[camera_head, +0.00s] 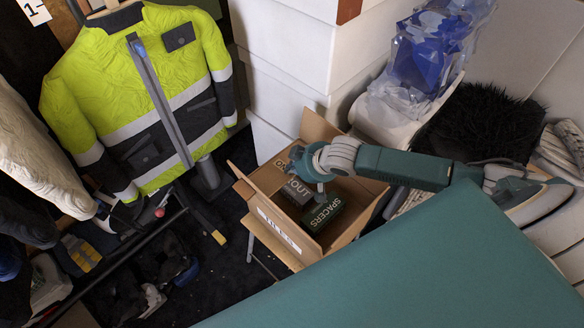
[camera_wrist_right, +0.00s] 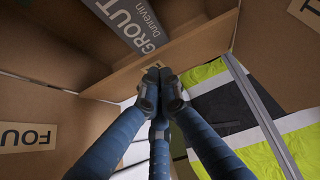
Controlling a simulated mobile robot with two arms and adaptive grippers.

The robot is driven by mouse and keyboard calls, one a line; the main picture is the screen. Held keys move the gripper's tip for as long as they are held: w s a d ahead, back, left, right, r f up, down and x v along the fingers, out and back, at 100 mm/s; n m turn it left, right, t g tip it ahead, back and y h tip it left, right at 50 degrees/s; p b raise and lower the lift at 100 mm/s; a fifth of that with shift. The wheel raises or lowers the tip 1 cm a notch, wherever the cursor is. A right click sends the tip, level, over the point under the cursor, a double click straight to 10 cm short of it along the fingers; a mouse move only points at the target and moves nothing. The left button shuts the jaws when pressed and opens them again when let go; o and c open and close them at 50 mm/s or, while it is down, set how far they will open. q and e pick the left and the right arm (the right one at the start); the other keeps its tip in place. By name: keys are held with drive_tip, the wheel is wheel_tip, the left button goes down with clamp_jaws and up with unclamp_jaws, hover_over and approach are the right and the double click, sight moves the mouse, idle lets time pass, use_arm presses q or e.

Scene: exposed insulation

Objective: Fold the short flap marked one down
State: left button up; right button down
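An open cardboard box (camera_head: 352,222) stands in the middle of the head view, its flaps raised. A narrow flap (camera_head: 243,184) rises on its left side, towards the jacket. My right gripper (camera_head: 303,166) is over the box opening. In the right wrist view its blue fingers (camera_wrist_right: 158,82) are drawn together with nothing seen between them. Their tips overlap a cardboard strip (camera_wrist_right: 205,38) with a small label mostly hidden behind them; I cannot tell whether they touch it. Another flap (camera_wrist_right: 55,112) reads "FOU". No readable "one" shows. My left gripper is out of view.
A grout box (camera_head: 297,192) and a spacers box (camera_head: 323,214) lie inside the carton. A yellow jacket (camera_head: 140,90) hangs at the left. White boxes (camera_head: 300,45) stand behind. A teal surface (camera_head: 430,265) fills the lower right.

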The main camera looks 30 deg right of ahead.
drive_tip(key=shift+f, duration=0.1)
drive_tip(key=shift+s+f, duration=0.2)
drive_tip(key=shift+f, duration=0.25)
drive_tip(key=shift+f+t, duration=0.1)
drive_tip(key=shift+t, duration=0.2)
drive_tip(key=shift+s, duration=0.15)
drive_tip(key=shift+d+f, duration=0.1)
drive_tip(key=shift+f, duration=0.15)
drive_tip(key=shift+r+p, duration=0.1)
drive_tip(key=shift+p, duration=0.2)
